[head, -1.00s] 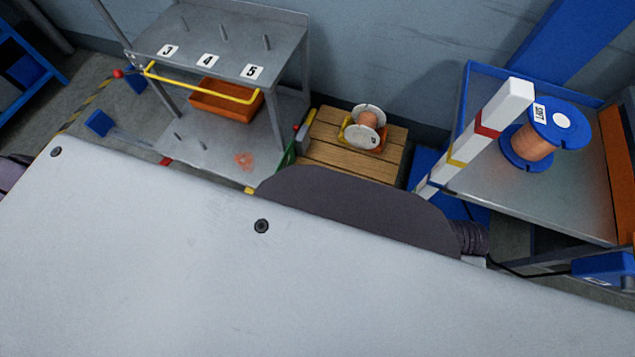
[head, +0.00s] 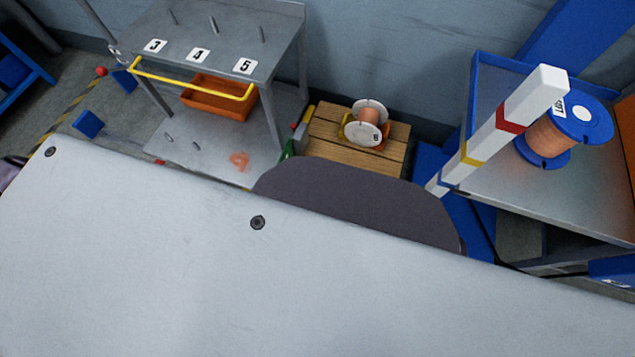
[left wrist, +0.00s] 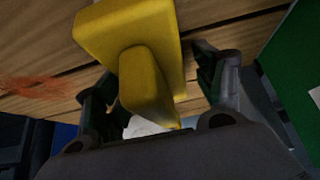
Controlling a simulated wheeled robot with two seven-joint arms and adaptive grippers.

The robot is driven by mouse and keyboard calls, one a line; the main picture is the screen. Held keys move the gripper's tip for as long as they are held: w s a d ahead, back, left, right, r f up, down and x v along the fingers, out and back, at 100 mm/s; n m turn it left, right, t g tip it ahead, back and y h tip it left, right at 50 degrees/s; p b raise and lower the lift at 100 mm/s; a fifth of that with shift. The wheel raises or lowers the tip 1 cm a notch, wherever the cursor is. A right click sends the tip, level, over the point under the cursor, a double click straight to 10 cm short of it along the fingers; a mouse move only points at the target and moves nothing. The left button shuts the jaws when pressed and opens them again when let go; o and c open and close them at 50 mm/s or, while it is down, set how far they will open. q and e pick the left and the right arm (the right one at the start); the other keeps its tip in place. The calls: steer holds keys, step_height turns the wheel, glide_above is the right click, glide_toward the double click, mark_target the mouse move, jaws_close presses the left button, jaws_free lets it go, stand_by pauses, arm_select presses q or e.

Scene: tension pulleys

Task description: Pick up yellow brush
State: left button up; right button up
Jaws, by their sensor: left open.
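The yellow brush (left wrist: 120,30) shows large in the left wrist view, with a broad block and a narrower rounded part toward the camera. My left gripper (left wrist: 152,68) is open, with one finger on each side of the brush. I cannot tell whether either finger touches it. Wooden planks (left wrist: 40,55) show behind the brush. In the head view I cannot pick out the brush or my left gripper for certain. My right gripper is in neither view.
A wooden crate (head: 335,160) bears a copper wire spool (head: 369,114). A grey shelf (head: 215,20) with an orange bin (head: 215,98) stands at left. At right, a larger spool (head: 548,138) is on a metal table (head: 590,195) beside a striped white post (head: 535,95).

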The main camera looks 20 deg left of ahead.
arm_select(q)
steer(key=shift+f, duration=0.1)
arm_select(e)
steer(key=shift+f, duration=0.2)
arm_select(q)
steer(key=shift+c, duration=0.2)
steer(key=shift+w, duration=0.1)
steer(key=c, duration=1.1)
steer(key=shift+r, duration=0.25)
steer(key=shift+c, duration=0.2)
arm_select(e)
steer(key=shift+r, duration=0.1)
arm_select(q)
steer(key=shift+r+p, duration=0.4)
steer(key=shift+r, duration=0.1)
step_height(320, 180, up, 7)
steer(key=p, duration=0.3)
steer(key=shift+r+p, duration=0.1)
steer(key=shift+p, duration=0.25)
steer(key=shift+r+p, duration=0.3)
steer(key=shift+r, duration=0.4)
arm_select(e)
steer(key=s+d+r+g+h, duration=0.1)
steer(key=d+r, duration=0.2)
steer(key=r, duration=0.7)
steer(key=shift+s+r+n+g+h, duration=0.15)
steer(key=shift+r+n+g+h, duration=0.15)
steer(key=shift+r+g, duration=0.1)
